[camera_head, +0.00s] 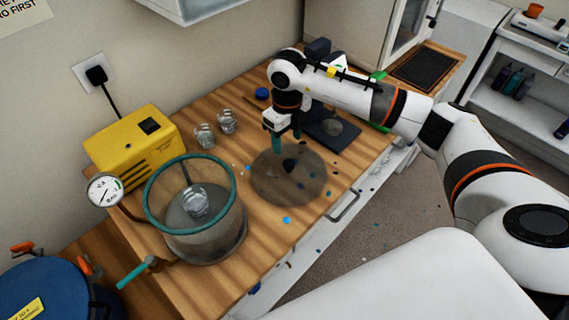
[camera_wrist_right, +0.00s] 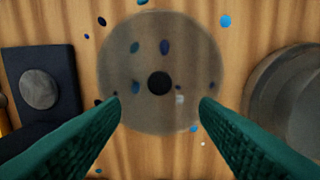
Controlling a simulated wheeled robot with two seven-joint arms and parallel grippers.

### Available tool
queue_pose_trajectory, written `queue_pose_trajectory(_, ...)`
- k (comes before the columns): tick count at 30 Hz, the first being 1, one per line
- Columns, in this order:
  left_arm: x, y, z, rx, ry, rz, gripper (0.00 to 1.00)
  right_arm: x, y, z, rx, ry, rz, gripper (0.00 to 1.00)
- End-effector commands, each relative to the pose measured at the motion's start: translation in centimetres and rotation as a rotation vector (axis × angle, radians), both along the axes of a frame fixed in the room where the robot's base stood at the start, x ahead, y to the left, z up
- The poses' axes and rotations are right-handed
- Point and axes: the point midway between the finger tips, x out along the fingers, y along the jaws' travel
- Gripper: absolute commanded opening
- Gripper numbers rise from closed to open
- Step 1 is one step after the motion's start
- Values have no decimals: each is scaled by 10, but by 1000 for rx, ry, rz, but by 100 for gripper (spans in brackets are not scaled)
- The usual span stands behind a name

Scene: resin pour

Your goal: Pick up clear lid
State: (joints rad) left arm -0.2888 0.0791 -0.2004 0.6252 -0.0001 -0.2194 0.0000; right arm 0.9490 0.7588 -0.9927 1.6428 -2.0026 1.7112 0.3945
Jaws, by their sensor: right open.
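The clear lid (camera_head: 264,188) is a round, smoky see-through disc with a black knob (camera_head: 290,165) in its middle. It lies flat on the wooden worktop. In the right wrist view the lid (camera_wrist_right: 185,50) lies ahead, with its knob (camera_wrist_right: 159,82) close to midway between the fingers. My right gripper (camera_head: 286,143) points down over the far part of the lid. Its teal fingers (camera_wrist_right: 160,105) are spread apart with nothing between them. My left gripper is in neither view.
A clear chamber (camera_head: 236,225) with a teal rim stands left of the lid, a cup (camera_head: 195,203) inside. A gauge (camera_head: 104,190) and yellow box (camera_head: 134,146) are further left. Two cups (camera_head: 205,135) stand behind. A dark scale (camera_head: 352,130) is right of the gripper. Coloured spots dot the worktop.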

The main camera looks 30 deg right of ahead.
Motion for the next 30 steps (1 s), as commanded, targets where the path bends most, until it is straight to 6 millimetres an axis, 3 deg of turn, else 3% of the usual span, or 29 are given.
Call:
queue_pose_trajectory(3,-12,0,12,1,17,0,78,-1,0,-19,0,5,-2,56)
queue_pose_trajectory(9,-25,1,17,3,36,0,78,-1,0,-44,1,1,0,56)
queue_pose_trajectory(14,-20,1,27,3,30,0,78,-2,-1,-55,1,4,-1,56)
queue_pose_trajectory(18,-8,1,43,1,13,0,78,-3,-3,-75,1,4,-1,56)
queue_pose_trajectory(22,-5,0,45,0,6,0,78,-2,-2,-93,2,2,-1,56)
queue_pose_trajectory(30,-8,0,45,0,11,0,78,-1,-3,-100,1,-1,1,56)
